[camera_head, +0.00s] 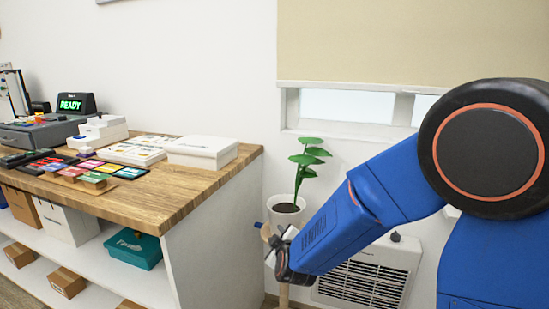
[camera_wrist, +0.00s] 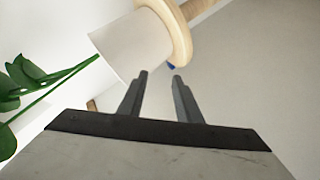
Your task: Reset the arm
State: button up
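My blue arm reaches from the right of the head view, down and to the left. My gripper (camera_head: 279,250) is at its end, in front of the plant stand. In the wrist view my gripper (camera_wrist: 160,76) shows two dark fingers standing apart, with nothing seen between them. The fingers point toward the white pot and its round wooden stand, apparently without touching them. The head view shows the gripper too small to make out its fingers clearly.
A potted plant (camera_head: 287,211) stands close behind my gripper; its pot (camera_wrist: 128,42) and stand (camera_wrist: 178,32) fill the wrist view's top. A white heater (camera_head: 366,278) is behind my arm. The wooden-topped counter (camera_head: 160,205) at left holds boxes and colourful items.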

jog(key=s+d+r+m+g, duration=0.2)
jog(key=s+d+r+m, duration=0.15)
jog(key=s+d, duration=0.35)
jog(key=s+d+r+m+g, duration=0.2)
jog(key=s+d+r+g, duration=0.1)
jog(key=s+d+r, duration=0.3)
jog(key=s+d+m+g+h, duration=0.1)
jog(key=s+d+m, duration=0.1)
jog(key=s+d, duration=0.3)
jog(key=s+d+m+g, duration=0.1)
jog(key=s+d, duration=0.4)
jog(key=s, duration=0.6)
jog(key=s+d+f+m+g+h, duration=0.1)
jog(key=s+d+m, duration=0.2)
jog(key=s+d, duration=0.2)
jog(key=s, duration=0.3)
jog(key=shift+s+g+h, duration=0.25)
jog(key=shift+g+h, duration=0.05)
jog(key=shift+g, duration=0.1)
